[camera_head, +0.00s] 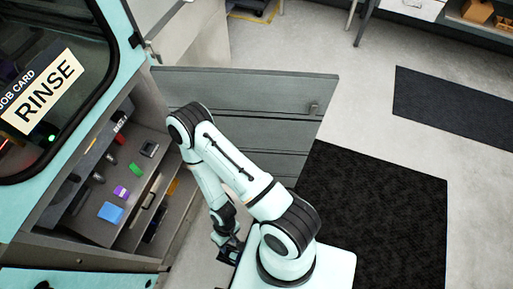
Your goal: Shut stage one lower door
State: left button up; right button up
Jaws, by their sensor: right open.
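A grey lower door (290,92) stands swung open from the teal cabinet (20,215), reaching out to the right. It has a small dark handle (314,109) near its free edge. The cabinet opening shows a grey shelf (140,170) with small items on it. My right arm crosses in front of the door and hides part of it. My right gripper (229,250) is low, in front of the cabinet opening and apart from the door handle. It is open, and I see nothing in it. My left gripper is not in view.
A RINSE job card (43,92) is on the cabinet's upper window. Blue (110,212), purple (121,191) and green (136,169) items lie on the shelf. Dark mats (385,215) cover the floor to the right. A bench (425,10) stands at the top right. The floor between is clear.

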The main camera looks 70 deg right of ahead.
aim_at(265, 114)
jog(key=k+l+z, duration=0.1)
jog(key=z, duration=0.35)
jog(key=k+l+z, duration=0.1)
jog(key=l+z, duration=0.15)
jog(key=z, duration=0.15)
jog(key=l+z, duration=0.2)
jog(key=z, duration=0.25)
jog(key=l+z, duration=0.2)
jog(key=l, duration=0.9)
jog(key=l+u, duration=0.15)
jog(key=l, duration=0.4)
jog(key=k+l+u, duration=0.2)
jog(key=l, duration=0.3)
jog(key=l+u, duration=1.8)
jog(key=u, duration=0.15)
jog(key=i+l+u, duration=0.15)
jog(key=l, duration=0.2)
jog(key=i+l+u, duration=0.15)
jog(key=l, duration=0.15)
jog(key=l+u, duration=0.1)
jog(key=l, duration=0.25)
jog(key=i+l+u, duration=0.25)
jog(key=l, duration=0.15)
